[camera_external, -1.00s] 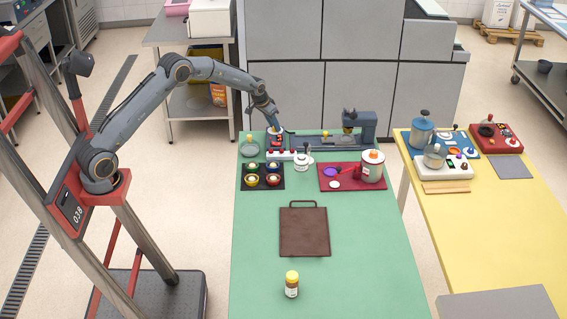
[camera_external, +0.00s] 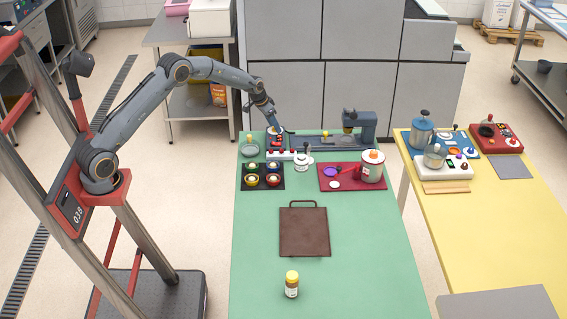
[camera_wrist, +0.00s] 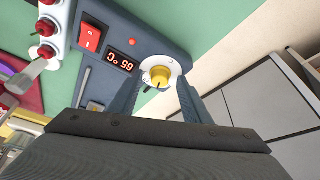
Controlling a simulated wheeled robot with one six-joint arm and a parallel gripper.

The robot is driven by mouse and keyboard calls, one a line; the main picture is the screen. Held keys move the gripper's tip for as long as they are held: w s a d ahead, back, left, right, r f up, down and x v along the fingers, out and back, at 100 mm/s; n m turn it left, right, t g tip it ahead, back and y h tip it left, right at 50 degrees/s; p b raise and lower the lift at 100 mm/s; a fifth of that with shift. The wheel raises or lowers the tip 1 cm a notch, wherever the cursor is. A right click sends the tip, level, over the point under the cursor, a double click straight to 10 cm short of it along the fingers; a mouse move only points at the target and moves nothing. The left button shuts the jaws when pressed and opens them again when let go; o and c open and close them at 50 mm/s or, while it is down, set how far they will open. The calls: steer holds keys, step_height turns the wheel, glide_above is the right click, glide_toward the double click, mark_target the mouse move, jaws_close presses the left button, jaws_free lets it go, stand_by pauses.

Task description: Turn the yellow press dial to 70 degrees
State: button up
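The yellow press dial (camera_wrist: 160,75) sits on a white round plate at the end of a blue-grey panel in the wrist view. A dark pointer mark shows on its lower edge. Beside it, a small display (camera_wrist: 120,61) shows orange digits, turned over in this view; they look like 66 with a degree sign. My gripper (camera_wrist: 161,80) is open, with one finger on each side of the dial and gaps visible between. I cannot tell how deep the fingertips reach. In the external view my gripper (camera_external: 274,128) is at the press's left end and hides the dial.
The blue-grey press (camera_external: 358,124) lies along the back of the green table (camera_external: 260,235). A red switch (camera_wrist: 89,37) is on the panel. A white strip with red knobs (camera_wrist: 56,28) lies alongside. A lidded white jar (camera_external: 301,162) stands close.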

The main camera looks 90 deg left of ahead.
steer(key=shift+r, duration=0.1)
steer(key=b+v, duration=0.2)
steer(key=v, duration=0.5)
steer(key=shift+s+r, duration=0.15)
steer(key=shift+r, duration=0.15)
steer(key=shift+d, duration=0.1)
